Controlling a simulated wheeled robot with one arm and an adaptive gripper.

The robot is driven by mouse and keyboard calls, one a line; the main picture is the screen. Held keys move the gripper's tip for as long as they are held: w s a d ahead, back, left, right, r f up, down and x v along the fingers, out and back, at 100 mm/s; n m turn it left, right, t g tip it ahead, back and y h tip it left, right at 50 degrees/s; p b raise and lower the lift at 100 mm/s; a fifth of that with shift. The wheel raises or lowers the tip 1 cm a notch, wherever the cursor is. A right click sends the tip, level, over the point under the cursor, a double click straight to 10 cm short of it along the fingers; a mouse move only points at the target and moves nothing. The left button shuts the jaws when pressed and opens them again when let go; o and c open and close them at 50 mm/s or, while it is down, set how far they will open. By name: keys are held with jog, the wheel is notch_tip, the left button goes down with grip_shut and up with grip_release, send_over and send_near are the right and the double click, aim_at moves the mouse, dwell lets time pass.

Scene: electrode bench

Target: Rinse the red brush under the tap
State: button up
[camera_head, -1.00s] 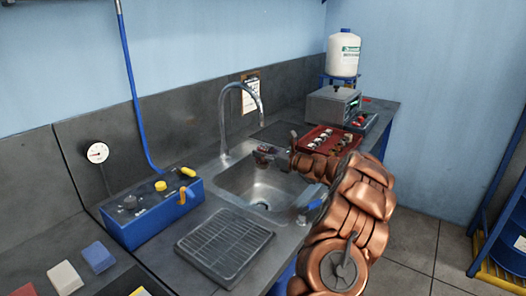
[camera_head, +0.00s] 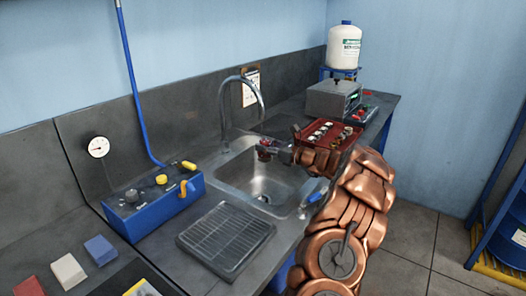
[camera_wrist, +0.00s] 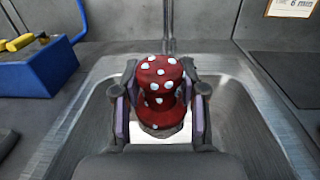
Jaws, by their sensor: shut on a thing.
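My gripper (camera_head: 273,151) is over the sink (camera_head: 270,188), below and in front of the curved metal tap (camera_head: 222,104). In the wrist view my gripper (camera_wrist: 162,98) is shut on a red thing with white dots, the red brush (camera_wrist: 158,85), with one finger on each side. The brush is held upright above the sink basin (camera_wrist: 88,130). The tap's pipe (camera_wrist: 168,28) stands behind it in the wrist view. I cannot make out any water. In the head view only a little of the brush (camera_head: 263,150) shows at the fingertips.
A blue control box (camera_head: 150,207) stands left of the sink, and a drain grid (camera_head: 226,238) lies in front. A red tray (camera_head: 332,131) with small round pieces is behind my arm at right. A grey instrument (camera_head: 332,100) stands further back. Coloured blocks (camera_head: 68,272) lie front left.

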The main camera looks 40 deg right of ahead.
aim_at(265, 157)
jog(key=shift+s+d, duration=0.1)
dwell(0.4)
jog(key=shift+w+a, duration=0.4)
jog(key=shift+a, duration=0.05)
jog(key=shift+s+d, duration=0.15)
jog(key=shift+d, duration=0.05)
jog(key=shift+s+d+p, duration=0.25)
jog(key=shift+p, duration=0.2)
jog(key=shift+s+a, duration=0.2)
jog(key=shift+s, duration=0.2)
jog(key=shift+s+a+b, duration=0.6)
jog(key=shift+s+a, duration=0.55)
jog(key=shift+s, duration=0.25)
jog(key=shift+s+a+b, duration=0.6)
jog(key=shift+s+a, duration=0.5)
jog(key=shift+s, duration=0.25)
